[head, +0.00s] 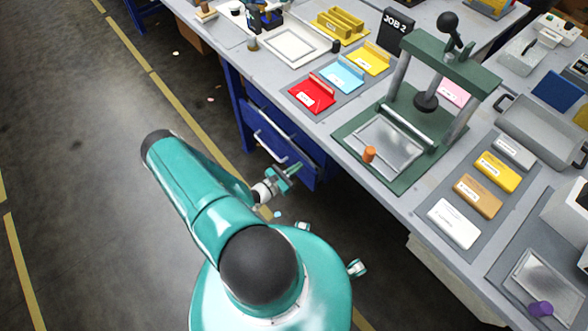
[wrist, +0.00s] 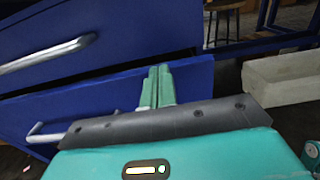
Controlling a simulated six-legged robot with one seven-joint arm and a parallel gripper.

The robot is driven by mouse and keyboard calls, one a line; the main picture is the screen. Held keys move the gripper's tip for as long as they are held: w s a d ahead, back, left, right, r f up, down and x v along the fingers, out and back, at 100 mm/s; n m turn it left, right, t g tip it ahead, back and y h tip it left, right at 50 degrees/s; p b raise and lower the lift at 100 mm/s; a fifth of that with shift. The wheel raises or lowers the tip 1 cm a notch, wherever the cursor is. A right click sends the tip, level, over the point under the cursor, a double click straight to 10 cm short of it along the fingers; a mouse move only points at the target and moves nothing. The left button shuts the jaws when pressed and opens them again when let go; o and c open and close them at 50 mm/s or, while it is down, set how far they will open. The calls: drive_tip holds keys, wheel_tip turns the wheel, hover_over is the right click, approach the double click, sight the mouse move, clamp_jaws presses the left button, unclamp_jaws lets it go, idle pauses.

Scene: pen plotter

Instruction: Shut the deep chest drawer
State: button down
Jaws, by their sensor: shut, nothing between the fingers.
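The blue chest has an upper drawer (head: 275,122) with a silver handle, which also shows in the wrist view (wrist: 90,35). Below it, the deep drawer (head: 305,177) has its own light handle (wrist: 45,134). In the wrist view the deep drawer's front (wrist: 195,80) stands a little proud of the upper front, with a dark gap along its top edge. My gripper (head: 295,170) is shut and empty in front of the deep drawer; its green fingertips (wrist: 160,72) overlap the right half of that front. I cannot tell whether they touch it.
The grey worktop (head: 330,135) above carries a green press (head: 400,150), coloured trays and boxes. A pale block (wrist: 280,78) lies on the floor right of the chest. Open floor (head: 80,170) lies to the left.

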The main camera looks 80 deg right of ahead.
drive_tip(key=x, duration=0.2)
drive_tip(key=shift+s+d, duration=0.2)
